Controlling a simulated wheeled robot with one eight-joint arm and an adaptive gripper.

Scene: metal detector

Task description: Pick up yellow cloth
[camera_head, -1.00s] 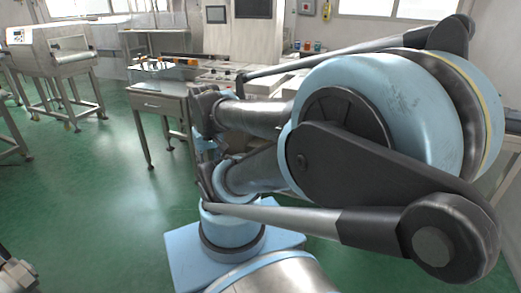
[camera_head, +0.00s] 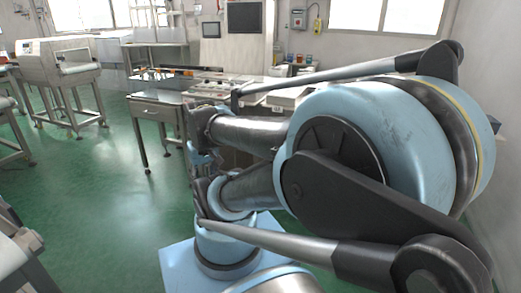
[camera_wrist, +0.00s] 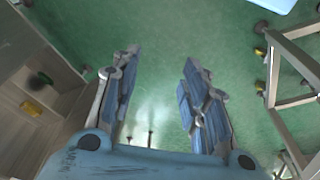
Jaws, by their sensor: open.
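I cannot make out a yellow cloth for certain in either view. In the wrist view a small yellow patch (camera_wrist: 33,108) shows on a brown, shelf-like structure at the left; it is too small to identify. My gripper (camera_wrist: 162,58) is open, with its two blue-and-grey fingers apart over green floor and nothing between them. In the head view an orange-yellow item (camera_head: 180,71) lies on the steel table (camera_head: 152,99), too small to identify. My arm hides part of the room behind it.
A conveyor machine (camera_head: 62,58) stands at the far left on metal legs. A long bench with equipment (camera_head: 235,88) runs behind my arm. Green floor (camera_head: 85,190) is open at left. A metal frame (camera_wrist: 275,80) stands at the right in the wrist view.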

